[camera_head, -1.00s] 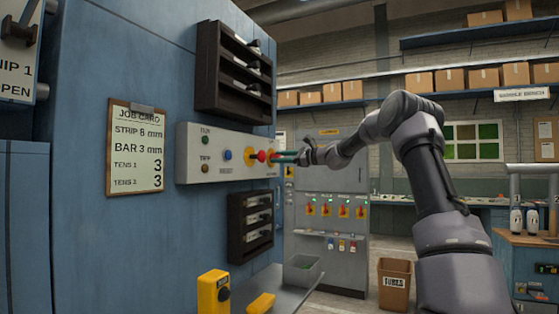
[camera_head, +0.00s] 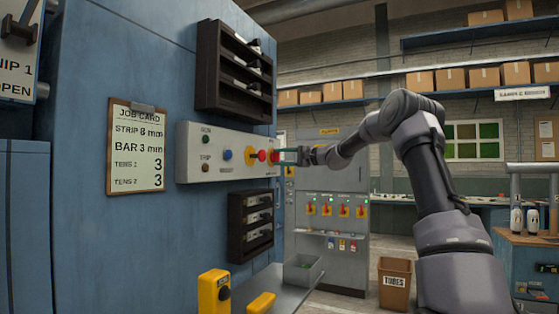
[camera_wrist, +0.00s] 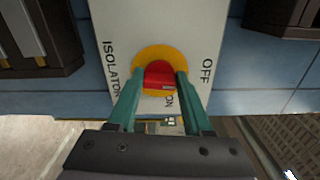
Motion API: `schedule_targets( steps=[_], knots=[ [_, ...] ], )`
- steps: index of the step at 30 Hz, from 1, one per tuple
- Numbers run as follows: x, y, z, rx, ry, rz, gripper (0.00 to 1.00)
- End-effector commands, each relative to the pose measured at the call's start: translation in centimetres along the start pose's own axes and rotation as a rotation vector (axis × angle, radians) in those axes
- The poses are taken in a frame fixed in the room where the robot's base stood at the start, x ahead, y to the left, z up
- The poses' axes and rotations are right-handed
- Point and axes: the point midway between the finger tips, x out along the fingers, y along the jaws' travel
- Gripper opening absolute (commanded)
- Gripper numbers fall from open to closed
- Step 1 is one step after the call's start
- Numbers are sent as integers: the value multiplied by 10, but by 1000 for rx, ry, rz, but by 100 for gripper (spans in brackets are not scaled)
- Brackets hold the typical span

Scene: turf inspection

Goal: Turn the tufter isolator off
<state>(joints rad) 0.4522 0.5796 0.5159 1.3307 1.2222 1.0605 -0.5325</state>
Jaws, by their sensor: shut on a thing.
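The isolator is a red knob on a round yellow plate, at the right end of the pale control panel (camera_head: 210,170) in the head view. In the wrist view the red knob (camera_wrist: 159,75) sits between the two green fingers of my gripper (camera_wrist: 155,85), which is shut on it. The yellow plate (camera_wrist: 155,54) shows around it. The panel reads ISOLATOR on the left, OFF on the right and ON just below the knob. A small pale mark on the knob lies on the ON side. In the head view my gripper (camera_head: 282,157) reaches the panel from the right.
A grey cabinet (camera_head: 327,180) with several red-and-yellow switches stands behind. A yellow box (camera_head: 213,292) is below.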

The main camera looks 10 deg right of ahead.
Motion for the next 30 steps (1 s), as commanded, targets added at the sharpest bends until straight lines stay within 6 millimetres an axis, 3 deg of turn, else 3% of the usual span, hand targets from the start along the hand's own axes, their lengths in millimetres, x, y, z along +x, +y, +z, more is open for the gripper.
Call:
schedule_targets(
  steps=[9,24,25,27,30],
  knots=[
    [-3,-3,-4,-108,10,-5,0],
    [-3,-4,-4,-124,10,-5,0],
    [-3,-4,-4,-124,10,-5,57],
    [-3,-3,-4,-124,9,-4,80],
    [-2,-2,-3,-122,7,-3,80]
  ],
)
